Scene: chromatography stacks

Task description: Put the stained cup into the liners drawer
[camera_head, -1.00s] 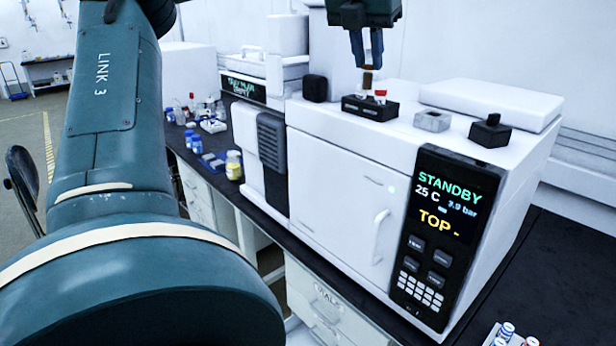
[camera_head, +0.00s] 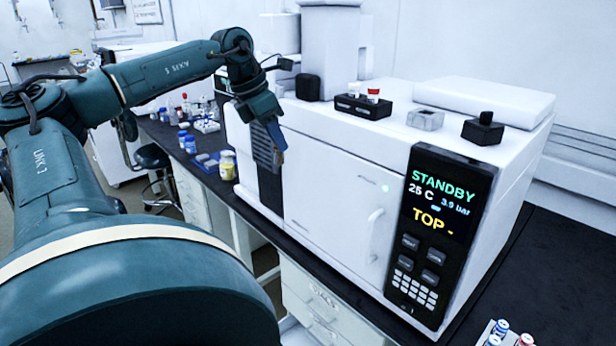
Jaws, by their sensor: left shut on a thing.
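My left gripper (camera_head: 277,148) is shut on a small brownish piece (camera_head: 280,158), probably the stained cup, mostly hidden between the fingers. It hangs in front of the white instrument's left part, above the bench edge and clear of any surface. A closed white drawer (camera_head: 318,325) is under the bench below the instrument; its label looks like "VIALS" but is hard to read. Other closed drawer fronts (camera_head: 193,200) stand farther left. I cannot make out a drawer marked liners. My right gripper is out of view.
The white instrument (camera_head: 330,190) has its door closed and shows STANDBY. On top stand a black block (camera_head: 365,108) with capped vials, a small grey box (camera_head: 425,119) and a black knob (camera_head: 483,128). A yellow-labelled jar (camera_head: 227,165) and several bottles stand on the bench left.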

